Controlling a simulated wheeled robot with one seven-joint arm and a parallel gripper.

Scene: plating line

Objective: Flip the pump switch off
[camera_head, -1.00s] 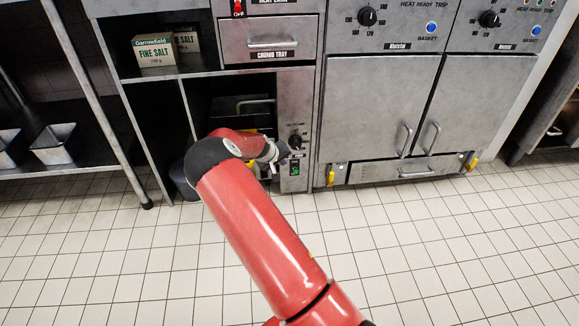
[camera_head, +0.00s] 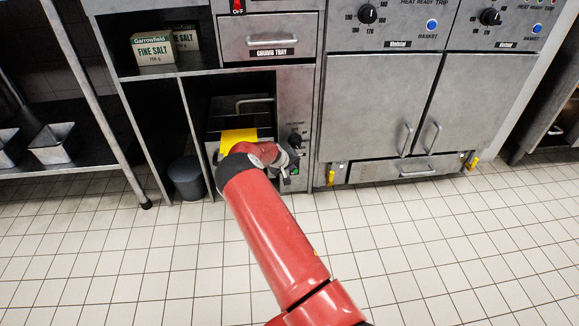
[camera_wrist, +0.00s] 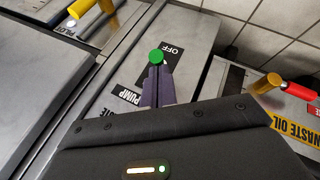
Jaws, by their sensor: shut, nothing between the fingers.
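The pump switch's panel (camera_wrist: 195,30) fills the middle of the wrist view, with an OFF label (camera_wrist: 172,49) above and a PUMP label (camera_wrist: 128,95) to the lower left. A round green piece (camera_wrist: 155,56) shows right at the tips of my gripper (camera_wrist: 157,75); I cannot tell whether they touch. The fingers are together with nothing between them and hide part of the panel around the switch. In the head view my gripper is in front of the lower end of the narrow control panel (camera_head: 295,105), where a small green spot (camera_head: 295,171) shows beside it.
In the wrist view a yellow valve handle (camera_wrist: 267,83) and a red handle (camera_wrist: 300,91) lie to the right, by a WASTE OIL label. A dark bin (camera_head: 187,178) stands left of my arm. The tiled floor to the right is clear.

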